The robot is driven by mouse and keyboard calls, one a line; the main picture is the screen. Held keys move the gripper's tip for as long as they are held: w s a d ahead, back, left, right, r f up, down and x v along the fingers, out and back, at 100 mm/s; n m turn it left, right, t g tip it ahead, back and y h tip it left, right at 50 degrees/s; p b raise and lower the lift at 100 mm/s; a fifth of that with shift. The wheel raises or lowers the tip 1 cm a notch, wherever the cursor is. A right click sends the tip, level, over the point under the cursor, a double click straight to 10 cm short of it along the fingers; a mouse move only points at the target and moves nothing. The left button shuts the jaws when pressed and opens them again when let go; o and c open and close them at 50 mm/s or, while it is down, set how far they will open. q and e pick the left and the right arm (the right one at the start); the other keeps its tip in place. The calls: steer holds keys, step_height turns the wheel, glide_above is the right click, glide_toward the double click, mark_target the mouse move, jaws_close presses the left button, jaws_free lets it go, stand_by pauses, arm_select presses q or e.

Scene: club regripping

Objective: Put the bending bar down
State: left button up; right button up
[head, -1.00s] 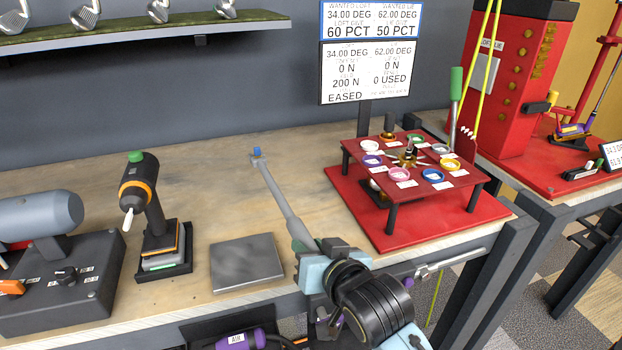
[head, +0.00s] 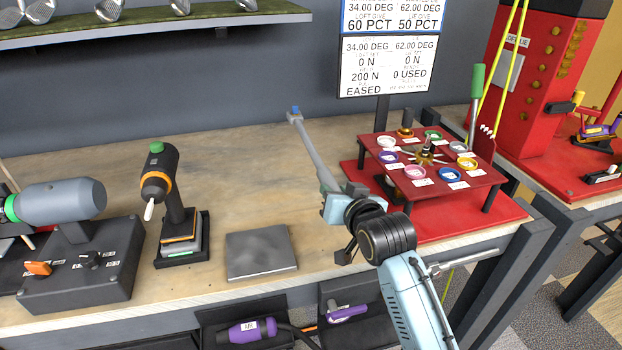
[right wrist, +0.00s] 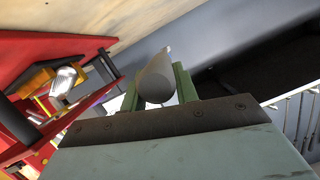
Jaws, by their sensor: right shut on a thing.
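The bending bar (head: 316,150) is a long grey rod with a blue tip at its far end. It slants up and to the left from my right gripper (head: 335,194) in the head view, over the wooden bench. My right gripper is shut on its near end. In the right wrist view the bar's rounded grey body (right wrist: 157,80) sits between the green fingers of the right gripper (right wrist: 158,88). Whether the bar touches the bench top cannot be told. My left gripper is not in view.
A flat grey plate (head: 261,252) lies at the bench's front edge. A cordless driver (head: 160,180) on its stand and a grey motor unit (head: 60,203) are at left. A red raised table (head: 480,176) with coloured rings stands right of the bar. The bench behind the plate is clear.

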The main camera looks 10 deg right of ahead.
mark_target(334, 235)
step_height(334, 235, down, 10)
steer(key=shift+w+r+b, duration=0.1)
steer(key=shift+r+b, duration=0.15)
steer(key=shift+b, duration=0.7)
steer(key=o, duration=0.8)
steer(key=shift+f, duration=0.1)
